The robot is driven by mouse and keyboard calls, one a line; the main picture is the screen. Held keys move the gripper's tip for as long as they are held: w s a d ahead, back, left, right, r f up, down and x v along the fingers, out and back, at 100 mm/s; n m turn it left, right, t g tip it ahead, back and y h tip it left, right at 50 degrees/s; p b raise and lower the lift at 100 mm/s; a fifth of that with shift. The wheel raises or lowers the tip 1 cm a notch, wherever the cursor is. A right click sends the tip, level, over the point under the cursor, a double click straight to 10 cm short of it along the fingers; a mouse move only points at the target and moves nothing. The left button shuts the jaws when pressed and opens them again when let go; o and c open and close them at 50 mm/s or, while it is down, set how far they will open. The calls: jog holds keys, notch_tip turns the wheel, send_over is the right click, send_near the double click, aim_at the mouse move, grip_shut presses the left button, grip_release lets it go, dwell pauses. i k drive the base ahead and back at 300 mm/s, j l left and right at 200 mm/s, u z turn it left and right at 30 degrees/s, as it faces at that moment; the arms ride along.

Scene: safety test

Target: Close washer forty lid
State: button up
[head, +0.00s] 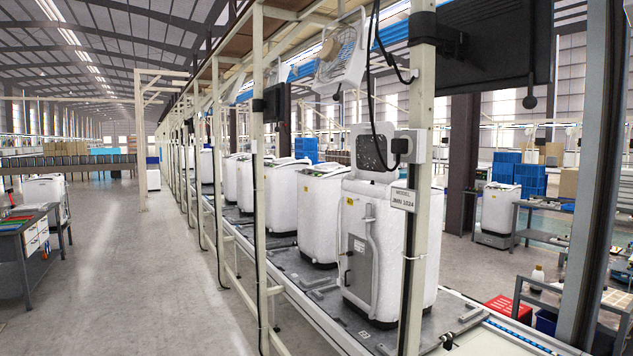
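Several white top-loading washers stand in a row on the line in the head view. The nearest washer (367,240) is on the right part of the line, with its back panel and a grey hose facing me. A post hides part of the nearest washer. My gripper is not in view.
The conveyor (330,322) runs along the row. A grey workbench (22,236) stands at the left. The floor aisle (130,270) between is clear.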

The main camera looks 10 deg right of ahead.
aim_at(365, 161)
jog(key=i+l+z, duration=0.1)
jog(key=i, duration=0.45)
jog(key=i+l+z, duration=0.1)
jog(key=i+l, duration=0.15)
jog(key=i, duration=0.3)
jog(key=i+j, duration=0.85)
jog(key=j, duration=0.2)
jog(key=i+j, duration=0.9)
jog(key=j, duration=0.15)
